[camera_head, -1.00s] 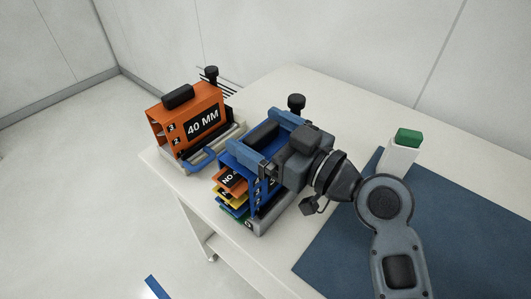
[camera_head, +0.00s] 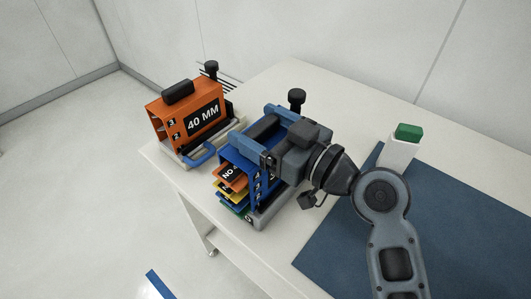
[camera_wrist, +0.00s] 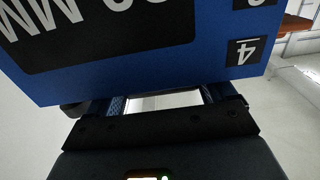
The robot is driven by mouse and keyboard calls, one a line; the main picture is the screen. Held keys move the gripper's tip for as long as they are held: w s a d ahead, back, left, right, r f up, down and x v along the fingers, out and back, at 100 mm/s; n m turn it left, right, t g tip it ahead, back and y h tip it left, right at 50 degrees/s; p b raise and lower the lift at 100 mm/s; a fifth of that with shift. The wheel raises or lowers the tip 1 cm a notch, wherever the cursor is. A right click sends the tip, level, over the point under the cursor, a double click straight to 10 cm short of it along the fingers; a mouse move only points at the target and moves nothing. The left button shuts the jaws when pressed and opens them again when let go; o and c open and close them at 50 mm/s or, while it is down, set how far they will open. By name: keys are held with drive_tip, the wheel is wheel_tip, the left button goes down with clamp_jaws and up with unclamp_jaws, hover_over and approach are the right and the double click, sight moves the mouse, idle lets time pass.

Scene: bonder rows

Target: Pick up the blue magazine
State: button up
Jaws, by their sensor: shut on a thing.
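The blue magazine (camera_head: 236,160) stands on the table on a pale grey base, with coloured layers showing in its open front. My gripper (camera_head: 262,130) is shut on the top of the blue magazine, with one finger on either side of its black handle. The exact contact is partly hidden by the gripper body. In the wrist view the blue magazine (camera_wrist: 222,62) fills the top, with its black label and a "4" mark. The fingers show just below that face in the wrist view (camera_wrist: 163,102). I see no clear gap under the magazine.
An orange magazine (camera_head: 183,119) marked 40 MM stands close to the left on its own base. A black knob (camera_head: 296,96) rises behind the blue magazine. A white block with a green top (camera_head: 408,132) stands right, by a blue mat (camera_head: 440,200). The table's front edge is near.

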drive_tip(key=shift+c, duration=1.4)
drive_tip(key=shift+r, duration=0.1)
drive_tip(key=shift+c, duration=0.6)
